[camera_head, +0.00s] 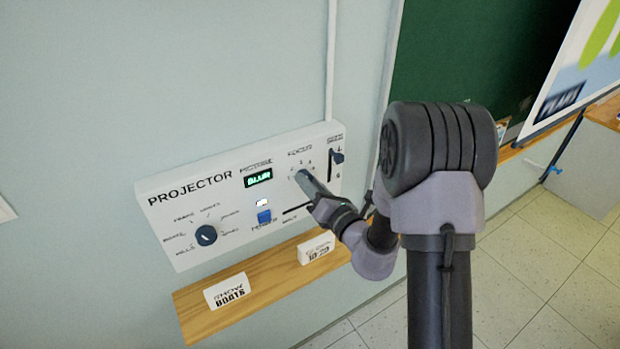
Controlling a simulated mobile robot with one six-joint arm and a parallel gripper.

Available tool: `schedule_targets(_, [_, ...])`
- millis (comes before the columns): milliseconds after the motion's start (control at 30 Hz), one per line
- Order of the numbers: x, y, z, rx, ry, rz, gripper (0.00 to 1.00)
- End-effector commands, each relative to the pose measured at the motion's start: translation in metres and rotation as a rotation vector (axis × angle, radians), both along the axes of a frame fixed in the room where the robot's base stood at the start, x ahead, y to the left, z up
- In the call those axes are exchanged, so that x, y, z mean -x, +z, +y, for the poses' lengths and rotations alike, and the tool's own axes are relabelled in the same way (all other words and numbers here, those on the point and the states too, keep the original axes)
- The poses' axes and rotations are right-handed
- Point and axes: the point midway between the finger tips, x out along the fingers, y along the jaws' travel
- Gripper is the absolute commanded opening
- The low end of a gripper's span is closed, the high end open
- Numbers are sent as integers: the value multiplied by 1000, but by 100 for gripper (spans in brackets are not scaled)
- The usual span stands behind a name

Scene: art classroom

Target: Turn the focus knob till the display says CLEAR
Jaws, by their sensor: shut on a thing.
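A white projector panel (190,215) is fixed to the wall. Its small display (257,178) under the picture label shows green text that reads BLUR. My gripper (306,184) reaches the panel from the lower right, at the dial under the FOCUS label. It is shut on the focus knob there. The knob itself is mostly hidden behind my fingers, so its pointer direction cannot be seen. Small marks of the dial show around the fingertips.
A dark selector knob (206,235), a blue button (264,216) and a slider (337,157) sit on the same panel. A wooden ledge (262,287) below holds a SHOW BOATS card (227,291) and another card (316,249). A green board (462,60) is to the right.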

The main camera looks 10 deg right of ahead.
Motion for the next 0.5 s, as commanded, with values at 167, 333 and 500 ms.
schedule_targets(167, [0,3,0,-79,-1,22,0])
schedule_targets(333, [-1,2,0,-124,-1,37,0])
schedule_targets(500, [-1,2,0,-142,0,42,0])
